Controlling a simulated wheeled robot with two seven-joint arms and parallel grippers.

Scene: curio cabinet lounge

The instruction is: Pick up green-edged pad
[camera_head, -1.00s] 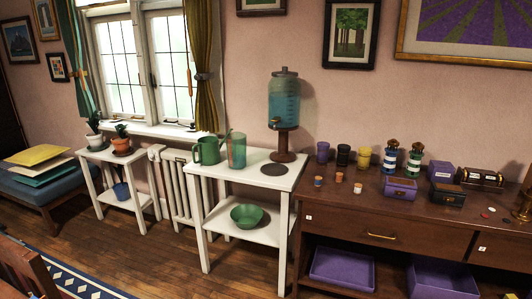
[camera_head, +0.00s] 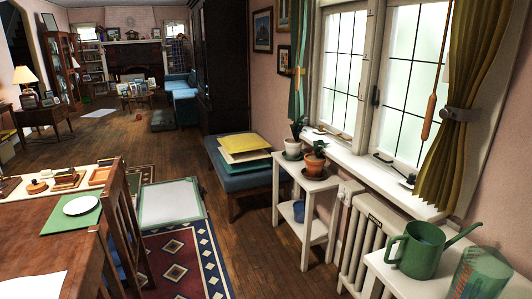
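A flat white pad with green edges (camera_head: 170,204) lies on or just above the patterned rug, beside the dining chair at lower left. Its top face is bare.
A wooden table (camera_head: 45,240) with a chair (camera_head: 125,225) stands at left, with a white plate on a green mat. A white plant stand (camera_head: 318,215), radiator and watering can (camera_head: 420,250) line the right wall. Wooden floor (camera_head: 175,155) is open beyond the rug.

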